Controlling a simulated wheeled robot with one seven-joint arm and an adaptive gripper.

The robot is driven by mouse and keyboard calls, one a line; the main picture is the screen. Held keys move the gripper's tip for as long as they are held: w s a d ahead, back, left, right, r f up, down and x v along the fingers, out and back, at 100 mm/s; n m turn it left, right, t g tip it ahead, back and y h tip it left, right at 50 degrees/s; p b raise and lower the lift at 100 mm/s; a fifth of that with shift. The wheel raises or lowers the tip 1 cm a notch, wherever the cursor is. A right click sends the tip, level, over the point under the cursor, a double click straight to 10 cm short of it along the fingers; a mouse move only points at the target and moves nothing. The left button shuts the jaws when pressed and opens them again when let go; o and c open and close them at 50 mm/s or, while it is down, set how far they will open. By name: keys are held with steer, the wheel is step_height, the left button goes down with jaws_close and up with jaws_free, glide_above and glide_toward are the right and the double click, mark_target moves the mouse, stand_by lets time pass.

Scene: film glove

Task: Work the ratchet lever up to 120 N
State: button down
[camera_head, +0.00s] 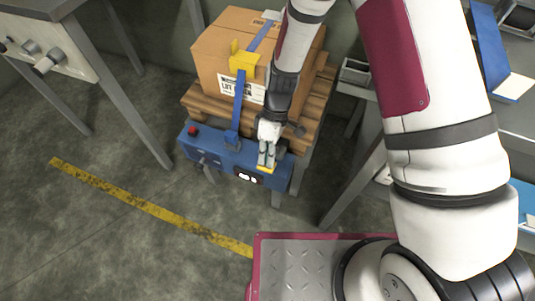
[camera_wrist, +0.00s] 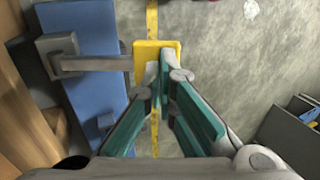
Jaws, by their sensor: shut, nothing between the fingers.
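The ratchet lever shows in the wrist view as a grey bar (camera_wrist: 95,63) reaching from a grey block to a yellow end plate (camera_wrist: 143,58). In the head view a bit of yellow (camera_head: 266,169) shows just below my fingertips at the front of the blue unit (camera_head: 225,157). My gripper (camera_head: 267,160) points down there; in the wrist view its teal-padded fingers (camera_wrist: 172,78) are shut and empty, overlapping the plate's right part. I cannot tell whether they touch it. A small lit display (camera_head: 247,177) sits on the unit's front; its reading is too small to make out.
A cardboard box (camera_head: 213,70) stands on a wooden pallet (camera_head: 205,104) behind the unit. A blue strap (camera_head: 239,96) with a yellow corner piece (camera_head: 244,62) runs over it. A table leg (camera_head: 112,85) is at left. Open floor with a yellow line (camera_head: 150,207) lies in front.

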steer(key=shift+s+a+f+t+h, duration=0.3)
steer(key=shift+s+f+t+h, duration=0.1)
steer(key=shift+s+f+t, duration=0.45)
steer(key=shift+b+x, duration=0.8)
steer(key=shift+x, duration=0.6)
steer(key=shift+s, duration=0.1)
steer(key=shift+s+f, duration=0.15)
steer(key=s+p+v, duration=0.2)
steer(key=p+v, duration=0.1)
steer(key=v, duration=0.4)
steer(key=s+a+r+p+v, duration=0.1)
steer(key=p+v, duration=0.1)
steer(key=v, duration=0.5)
glide_above(265, 168)
steer(key=shift+a+f+t, duration=0.15)
steer(key=shift+t, duration=0.1)
